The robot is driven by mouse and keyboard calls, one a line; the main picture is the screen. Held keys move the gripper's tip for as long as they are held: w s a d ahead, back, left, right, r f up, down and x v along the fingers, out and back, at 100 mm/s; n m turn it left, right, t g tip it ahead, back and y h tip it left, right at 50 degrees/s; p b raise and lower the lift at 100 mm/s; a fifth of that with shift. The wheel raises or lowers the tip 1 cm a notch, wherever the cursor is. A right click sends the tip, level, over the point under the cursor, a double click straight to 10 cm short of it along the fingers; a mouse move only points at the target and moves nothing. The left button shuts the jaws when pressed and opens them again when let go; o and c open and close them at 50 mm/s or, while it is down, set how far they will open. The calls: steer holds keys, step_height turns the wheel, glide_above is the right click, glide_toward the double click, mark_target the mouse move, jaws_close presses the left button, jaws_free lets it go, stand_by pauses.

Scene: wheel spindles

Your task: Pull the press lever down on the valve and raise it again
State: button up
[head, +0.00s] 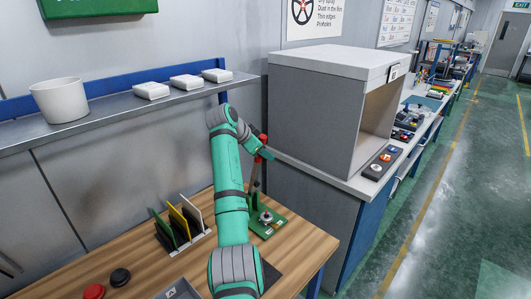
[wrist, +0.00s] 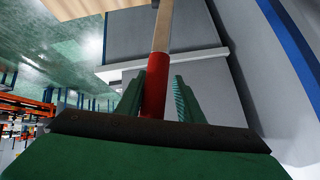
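The valve press stands on the wooden table, with a green base (head: 272,229) and a small metal part on it. Its press lever (head: 254,178) rises from the base, nearly upright with a slight tilt, to a red grip at the top. My gripper (head: 264,152) is at that red grip. The pale lever shaft (wrist: 162,28) runs on beyond the fingertips. My arm hides part of the press's left side.
A rack (head: 181,228) with black, yellow and white plates stands left of my arm. Red (head: 94,291) and black (head: 120,277) buttons are at the front left. A grey cabinet (head: 318,112) stands close to the right. A shelf (head: 100,117) runs along the wall.

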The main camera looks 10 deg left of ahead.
steer(key=shift+d+r, duration=0.1)
steer(key=v, duration=1)
steer(key=shift+s+a+r, duration=0.2)
